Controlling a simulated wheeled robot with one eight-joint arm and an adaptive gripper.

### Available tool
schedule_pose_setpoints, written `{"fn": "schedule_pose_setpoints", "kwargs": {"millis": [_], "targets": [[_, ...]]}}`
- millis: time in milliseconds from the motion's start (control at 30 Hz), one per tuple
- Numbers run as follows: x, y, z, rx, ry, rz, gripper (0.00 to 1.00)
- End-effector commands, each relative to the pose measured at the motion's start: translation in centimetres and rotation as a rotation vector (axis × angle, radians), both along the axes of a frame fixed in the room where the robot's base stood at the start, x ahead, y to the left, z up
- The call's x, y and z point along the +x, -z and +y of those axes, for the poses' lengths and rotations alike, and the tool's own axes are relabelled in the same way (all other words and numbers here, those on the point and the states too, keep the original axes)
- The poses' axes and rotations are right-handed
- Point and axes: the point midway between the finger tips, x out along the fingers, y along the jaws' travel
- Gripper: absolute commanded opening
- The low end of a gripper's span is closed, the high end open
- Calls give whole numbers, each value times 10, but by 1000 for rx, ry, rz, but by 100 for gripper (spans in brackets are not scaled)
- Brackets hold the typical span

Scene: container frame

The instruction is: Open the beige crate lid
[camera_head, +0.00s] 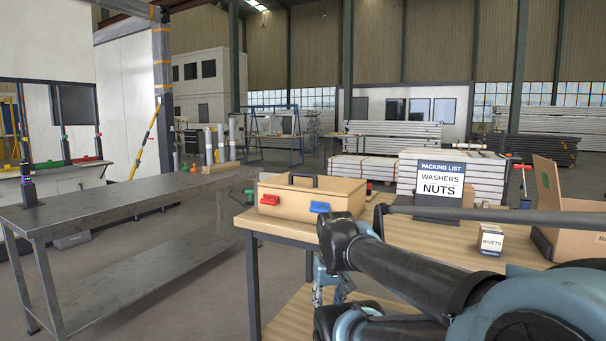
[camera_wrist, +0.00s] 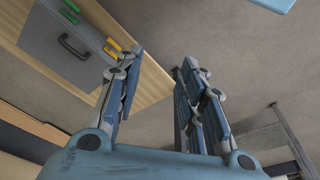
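The beige crate (camera_head: 300,202) stands on the left end of the wooden-topped table in the head view. Its lid (camera_head: 335,187) looks shut and has a black handle (camera_head: 303,177) on top. A red latch (camera_head: 268,200) and a blue latch (camera_head: 320,207) sit on its front. My gripper (camera_wrist: 162,62) is open and empty in the wrist view, fingers apart. In the head view it hangs below and in front of the crate, partly hidden by my arm, apart from the crate. The beige crate cannot be made out in the wrist view.
A grey crate (camera_wrist: 62,47) with a handle, yellow and green latches lies on a wooden surface in the wrist view. A packing list sign (camera_head: 437,178), a rivets box (camera_head: 491,240) and an open carton (camera_head: 548,190) stand right.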

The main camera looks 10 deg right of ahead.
Motion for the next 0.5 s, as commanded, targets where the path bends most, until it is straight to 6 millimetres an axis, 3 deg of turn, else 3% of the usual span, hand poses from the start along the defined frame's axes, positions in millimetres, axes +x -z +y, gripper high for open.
{"fn": "schedule_pose_setpoints", "kwargs": {"millis": [67, 167, 500], "targets": [[-1, -8, 0, -3, -11, -2, 36], [15, -33, 0, -13, -43, 1, 36], [112, -174, -5, -79, -251, 15, 36]]}}
